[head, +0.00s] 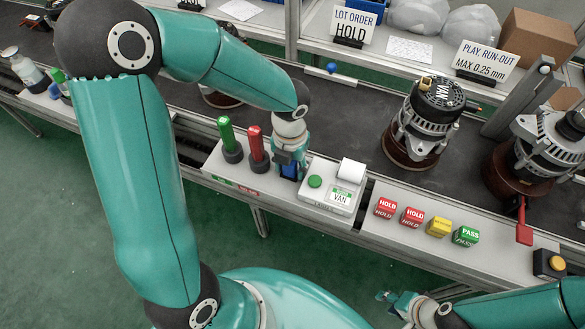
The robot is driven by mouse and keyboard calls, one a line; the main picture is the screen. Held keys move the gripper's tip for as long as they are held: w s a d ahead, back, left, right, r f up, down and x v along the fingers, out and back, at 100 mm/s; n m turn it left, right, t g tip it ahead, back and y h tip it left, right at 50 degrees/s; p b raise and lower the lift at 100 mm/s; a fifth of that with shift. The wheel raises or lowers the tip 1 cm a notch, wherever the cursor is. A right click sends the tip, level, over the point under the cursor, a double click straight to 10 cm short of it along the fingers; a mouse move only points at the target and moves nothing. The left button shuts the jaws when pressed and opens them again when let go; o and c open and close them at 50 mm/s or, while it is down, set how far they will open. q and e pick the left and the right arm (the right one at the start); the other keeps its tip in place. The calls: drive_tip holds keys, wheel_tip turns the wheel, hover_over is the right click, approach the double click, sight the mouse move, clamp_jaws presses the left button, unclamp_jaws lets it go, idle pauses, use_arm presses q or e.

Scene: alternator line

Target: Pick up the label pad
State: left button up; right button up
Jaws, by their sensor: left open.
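A blue block (290,169), which looks like the label pad, stands on the light front ledge between the red-handled tool and the label printer. My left gripper (289,163) points down at it from above, with its open fingers around the block's upper part. The fingers hide much of the block, and I cannot tell whether they touch it. The white label printer (318,204) has a green button, a paper roll and a label reading VAN. My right gripper (398,301) is low at the bottom, away from the ledge; its fingers are too small to judge.
A green-handled tool (228,137) and a red-handled tool (257,147) stand close left of my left gripper. HOLD, yellow and PASS cubes (438,227) sit right of the printer. Alternators (428,115) stand on the dark belt (350,118) behind.

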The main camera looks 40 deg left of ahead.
use_arm(q)
drive_tip(key=shift+f, duration=0.2)
drive_tip(key=shift+s, duration=0.1)
clamp_jaws()
drive_tip(key=shift+r, duration=0.1)
drive_tip(key=shift+r, duration=0.65)
wheel_tip(320, 180, up, 19)
drive_tip(key=p, duration=0.2)
drive_tip(key=shift+f, duration=0.2)
